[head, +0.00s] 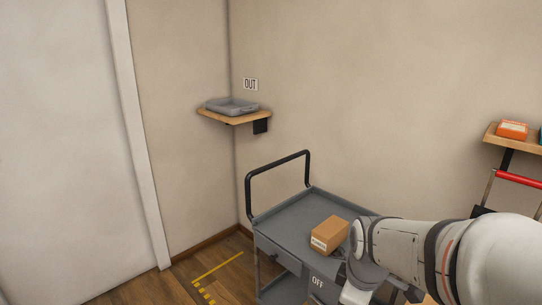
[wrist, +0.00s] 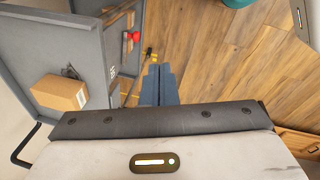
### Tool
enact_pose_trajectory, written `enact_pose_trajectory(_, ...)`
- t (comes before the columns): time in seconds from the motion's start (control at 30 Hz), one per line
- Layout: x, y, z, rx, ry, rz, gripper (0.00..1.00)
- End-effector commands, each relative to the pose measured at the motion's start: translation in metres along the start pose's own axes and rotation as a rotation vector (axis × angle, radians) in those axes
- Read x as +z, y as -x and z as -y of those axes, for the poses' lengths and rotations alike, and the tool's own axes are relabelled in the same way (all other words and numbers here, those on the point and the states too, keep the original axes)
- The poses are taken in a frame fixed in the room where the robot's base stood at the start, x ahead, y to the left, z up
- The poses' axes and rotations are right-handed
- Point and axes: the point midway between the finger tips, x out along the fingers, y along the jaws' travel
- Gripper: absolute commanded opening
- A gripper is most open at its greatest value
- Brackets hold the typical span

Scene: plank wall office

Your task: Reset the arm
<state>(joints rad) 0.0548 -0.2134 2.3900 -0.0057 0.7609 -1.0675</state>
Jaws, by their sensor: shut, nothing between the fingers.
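My arm (head: 400,242) reaches in from the lower right of the head view, in front of the grey cart (head: 285,217). My gripper (wrist: 158,72) shows in the wrist view with its two blue-grey fingers together and nothing between them. It points down past the cart's side, over the wooden floor. In the head view the fingertips cannot be made out. A brown cardboard box (head: 329,234) sits on the cart's top, apart from the fingers; it also shows at the left of the wrist view (wrist: 60,93).
The cart has a black handle, a drawer and an OFF label (head: 317,282). A grey tray (head: 231,106) rests on a wall shelf (head: 234,118) below an OUT sign (head: 250,84). Another shelf (head: 513,140) at right holds an orange box (head: 512,130). Open floor (wrist: 225,65) lies beside the cart.

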Motion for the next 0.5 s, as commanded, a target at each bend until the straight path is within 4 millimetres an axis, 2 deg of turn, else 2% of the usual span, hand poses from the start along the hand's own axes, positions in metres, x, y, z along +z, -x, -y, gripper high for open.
enact_pose_trajectory(0.03,0.001,0.019,0.006,0.005,-0.106,-0.005,0.00)
enact_pose_trajectory(0.2,0.007,0.054,0.029,0.005,-0.497,-0.014,0.00)
enact_pose_trajectory(0.4,0.014,0.080,0.050,0.001,-0.854,-0.022,0.00)
enact_pose_trajectory(0.5,0.016,0.086,0.056,-0.001,-0.956,-0.022,0.00)
